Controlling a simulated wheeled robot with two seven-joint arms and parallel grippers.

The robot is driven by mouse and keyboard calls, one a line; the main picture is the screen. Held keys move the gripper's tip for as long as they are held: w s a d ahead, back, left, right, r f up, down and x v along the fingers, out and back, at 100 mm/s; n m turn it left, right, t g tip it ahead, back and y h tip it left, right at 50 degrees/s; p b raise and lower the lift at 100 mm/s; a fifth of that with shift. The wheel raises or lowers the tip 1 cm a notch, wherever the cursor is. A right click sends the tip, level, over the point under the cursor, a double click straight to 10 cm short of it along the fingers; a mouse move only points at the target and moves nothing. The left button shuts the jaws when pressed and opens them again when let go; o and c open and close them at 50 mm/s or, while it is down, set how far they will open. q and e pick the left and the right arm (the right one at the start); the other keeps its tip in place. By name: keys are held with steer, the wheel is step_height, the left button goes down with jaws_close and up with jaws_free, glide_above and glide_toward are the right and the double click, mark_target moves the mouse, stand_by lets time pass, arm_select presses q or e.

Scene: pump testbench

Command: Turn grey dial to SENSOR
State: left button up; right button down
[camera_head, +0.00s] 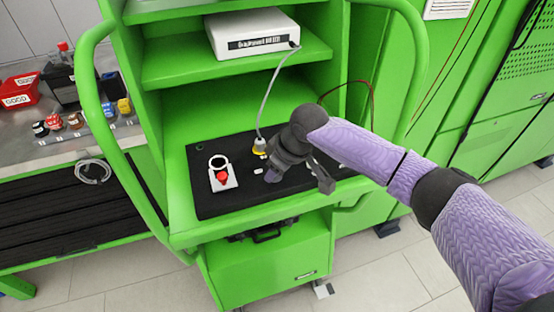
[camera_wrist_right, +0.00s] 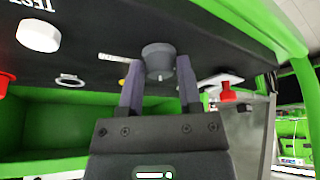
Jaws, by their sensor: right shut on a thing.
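The grey dial (camera_wrist_right: 158,58) is a round dark knob on the black panel in the right wrist view. A small pale mark shows on its near edge. My right gripper (camera_wrist_right: 160,80) has one finger on each side of the dial and is shut on it. In the head view my right gripper (camera_head: 272,176) is low over the black panel (camera_head: 250,203), and the gripper and wrist hide the dial there. I cannot read a SENSOR label in either view. My left gripper is not in view.
A red button (camera_head: 222,177) on a white plate sits left on the panel. A yellow-collared plug (camera_head: 259,146) with a grey cable stands behind the gripper. The green handrail (camera_head: 88,90) curves along the bench's left side. A white knob (camera_wrist_right: 38,35) shows in the wrist view.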

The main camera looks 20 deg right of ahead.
steer(key=m+p, duration=0.2)
steer(key=m+h+p, duration=0.1)
steer(key=m+p, duration=0.1)
steer(key=p, duration=0.1)
steer(key=m+h+p, duration=0.1)
steer(key=m+p, duration=0.1)
steer(key=p, duration=0.1)
steer(key=shift+a+r+t, duration=0.15)
steer(key=shift+r+t, duration=0.1)
steer(key=shift+t, duration=0.15)
steer(key=shift+s+m+h+p, duration=0.1)
steer(key=shift+m+h+p, duration=0.2)
steer(key=shift+m+p, duration=0.3)
steer(key=shift+f+m+h+p, duration=0.1)
steer(key=shift+m+h+p, duration=0.35)
steer(key=shift+m, duration=0.45)
steer(key=shift+a+f+m+h, duration=0.1)
steer(key=shift+m+h, duration=0.15)
steer(key=shift+m, duration=0.55)
steer(key=shift+m+g+h, duration=0.3)
steer(key=shift+m+h, duration=0.2)
steer(key=shift+m, duration=1.4)
